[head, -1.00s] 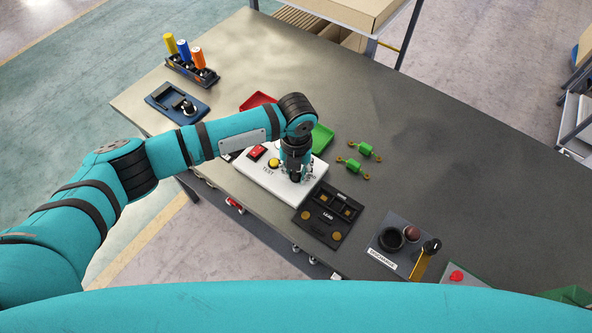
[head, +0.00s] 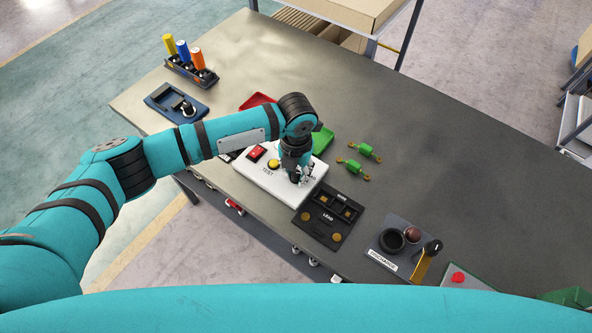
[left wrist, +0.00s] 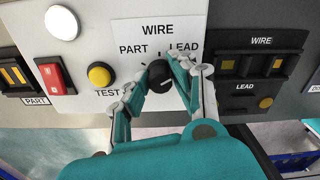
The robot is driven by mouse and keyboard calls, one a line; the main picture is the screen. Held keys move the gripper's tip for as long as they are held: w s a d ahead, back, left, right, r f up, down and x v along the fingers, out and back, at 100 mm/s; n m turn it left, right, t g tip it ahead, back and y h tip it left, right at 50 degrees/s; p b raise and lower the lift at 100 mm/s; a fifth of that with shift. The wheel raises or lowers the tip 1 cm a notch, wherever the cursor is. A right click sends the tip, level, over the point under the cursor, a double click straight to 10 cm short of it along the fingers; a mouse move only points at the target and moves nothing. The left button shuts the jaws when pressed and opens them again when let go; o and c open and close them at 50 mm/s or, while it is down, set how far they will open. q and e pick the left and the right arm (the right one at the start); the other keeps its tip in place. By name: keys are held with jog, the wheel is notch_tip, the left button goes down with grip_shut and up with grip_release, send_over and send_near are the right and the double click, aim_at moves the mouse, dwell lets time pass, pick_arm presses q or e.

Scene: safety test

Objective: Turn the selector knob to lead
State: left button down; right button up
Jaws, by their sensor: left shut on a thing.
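The white tester box (head: 252,172) stands on the table and also shows in the left wrist view (left wrist: 95,28). Its black selector knob (left wrist: 158,73) sits below the printed words PART, WIRE and LEAD. PART is at its upper left, WIRE above and LEAD at its upper right. My left gripper (left wrist: 160,76) is shut on the knob, with one finger on each side; in the head view it (head: 299,178) points down onto the box. The fingers partly cover the knob, and I cannot tell which word its pointer faces. My right gripper is out of view.
On the box are a yellow TEST button (left wrist: 99,75) and a red switch (left wrist: 54,75). A black LEAD/WIRE fixture (head: 328,217) lies close to the right. Green parts (head: 358,158) lie behind it. The table's far right is clear.

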aim_at(296, 172)
pick_arm(q)
jog(key=c, duration=1.1)
grip_release()
notch_tip(296, 172, up, 12)
